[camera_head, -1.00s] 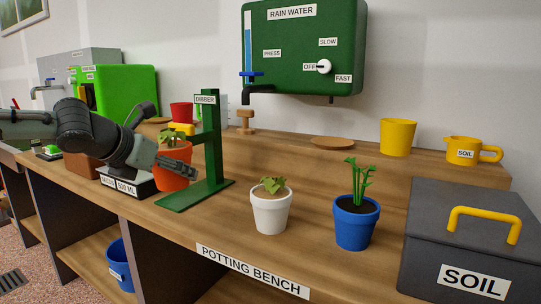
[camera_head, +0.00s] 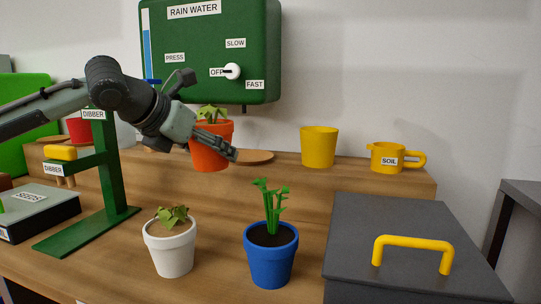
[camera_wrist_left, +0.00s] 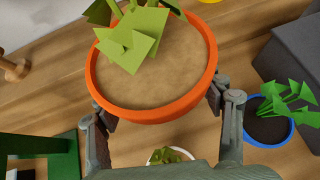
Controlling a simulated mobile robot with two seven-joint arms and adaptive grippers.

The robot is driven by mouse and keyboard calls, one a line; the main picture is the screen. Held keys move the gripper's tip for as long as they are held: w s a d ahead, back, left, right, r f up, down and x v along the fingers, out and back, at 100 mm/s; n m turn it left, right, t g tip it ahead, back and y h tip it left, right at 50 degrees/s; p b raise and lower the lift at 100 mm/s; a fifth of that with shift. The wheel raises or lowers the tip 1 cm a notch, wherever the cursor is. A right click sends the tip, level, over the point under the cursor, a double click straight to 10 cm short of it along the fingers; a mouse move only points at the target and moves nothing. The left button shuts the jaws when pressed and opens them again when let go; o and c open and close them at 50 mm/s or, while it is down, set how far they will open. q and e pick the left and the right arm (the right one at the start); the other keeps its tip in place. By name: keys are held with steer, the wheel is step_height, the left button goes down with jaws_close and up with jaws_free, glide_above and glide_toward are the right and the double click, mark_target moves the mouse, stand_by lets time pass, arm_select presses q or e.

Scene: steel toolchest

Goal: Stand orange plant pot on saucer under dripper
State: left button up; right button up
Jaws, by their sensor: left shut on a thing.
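The orange plant pot (camera_head: 209,160), with soil and a leafy green plant, is upright in my left gripper (camera_head: 215,146). It is raised off the bench. In the left wrist view the orange pot (camera_wrist_left: 150,105) sits between the two fingers, which press its sides. The brown saucer (camera_head: 258,157) lies on the raised back shelf, just right of and behind the pot, partly hidden by it and the gripper. A small dark outlet (camera_head: 243,108), apparently the dripper, hangs under the green rain water tank (camera_head: 205,85) above the saucer. My right gripper is not in view.
A white pot (camera_head: 171,252) and blue pot (camera_head: 270,264) with plants stand in front. A green dibber stand (camera_head: 107,180) is at left. A grey soil bin (camera_head: 400,220) is at right.

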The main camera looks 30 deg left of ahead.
arm_select(q)
steer(key=w+p, duration=0.2)
steer(key=w, duration=0.3)
steer(key=p, duration=0.1)
glide_above(257, 163)
steer(key=shift+s+a+r, duration=0.1)
steer(key=shift+s, duration=0.05)
steer(key=f, duration=0.3)
steer(key=shift+w+f, duration=0.2)
steer(key=shift+f, duration=0.1)
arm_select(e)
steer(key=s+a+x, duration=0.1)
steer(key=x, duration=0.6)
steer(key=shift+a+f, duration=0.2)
arm_select(q)
steer(key=shift+f, duration=0.1)
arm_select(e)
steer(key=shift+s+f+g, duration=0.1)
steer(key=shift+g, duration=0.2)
arm_select(q)
steer(key=o, duration=1.6)
steer(key=shift+f, duration=0.1)
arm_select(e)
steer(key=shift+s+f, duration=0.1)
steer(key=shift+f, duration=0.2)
arm_select(q)
steer(key=shift+o, duration=0.2)
